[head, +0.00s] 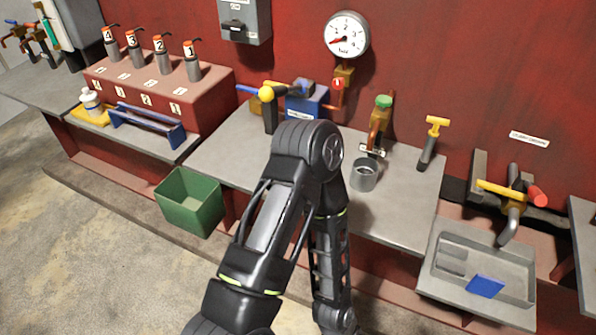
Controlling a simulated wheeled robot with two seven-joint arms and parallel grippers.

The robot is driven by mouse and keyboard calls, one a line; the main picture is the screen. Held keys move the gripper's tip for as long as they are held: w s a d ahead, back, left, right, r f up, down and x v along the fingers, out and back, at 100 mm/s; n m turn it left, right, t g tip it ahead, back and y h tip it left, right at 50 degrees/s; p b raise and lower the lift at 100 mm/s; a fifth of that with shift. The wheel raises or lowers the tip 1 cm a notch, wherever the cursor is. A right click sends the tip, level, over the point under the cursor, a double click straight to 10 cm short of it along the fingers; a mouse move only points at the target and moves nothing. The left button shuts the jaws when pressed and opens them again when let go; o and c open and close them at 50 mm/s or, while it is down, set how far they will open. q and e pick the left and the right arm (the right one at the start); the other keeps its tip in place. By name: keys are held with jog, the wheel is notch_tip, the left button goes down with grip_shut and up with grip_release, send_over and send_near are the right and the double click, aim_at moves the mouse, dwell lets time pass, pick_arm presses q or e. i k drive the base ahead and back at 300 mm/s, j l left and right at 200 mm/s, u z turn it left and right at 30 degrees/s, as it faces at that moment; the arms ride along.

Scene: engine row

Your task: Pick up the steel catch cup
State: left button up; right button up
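The steel catch cup (364,177) stands upright on the grey bench top in the head view, right of the middle. It is a short grey cylinder with an open top. It sits just in front of a brass drain cock with a green knob (383,101) and a white label. One of my arms rises from the bottom and bends just left of the cup. Its lower part runs back down out of the picture. Neither gripper is in view, and nothing is seen holding the cup.
A yellow T-handle (436,127) stands right of the cup. Farther right is a grey sink (440,288) with a blue block and a tap. A blue pump (306,103) with a yellow ball is at the back left. A green bin (190,203) is on the floor. Bench space right of the cup is clear.

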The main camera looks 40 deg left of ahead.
aim_at(364, 169)
jog(key=u, duration=0.9)
jog(key=j+z, duration=0.15)
jog(key=z, duration=0.15)
jog(key=k, duration=0.05)
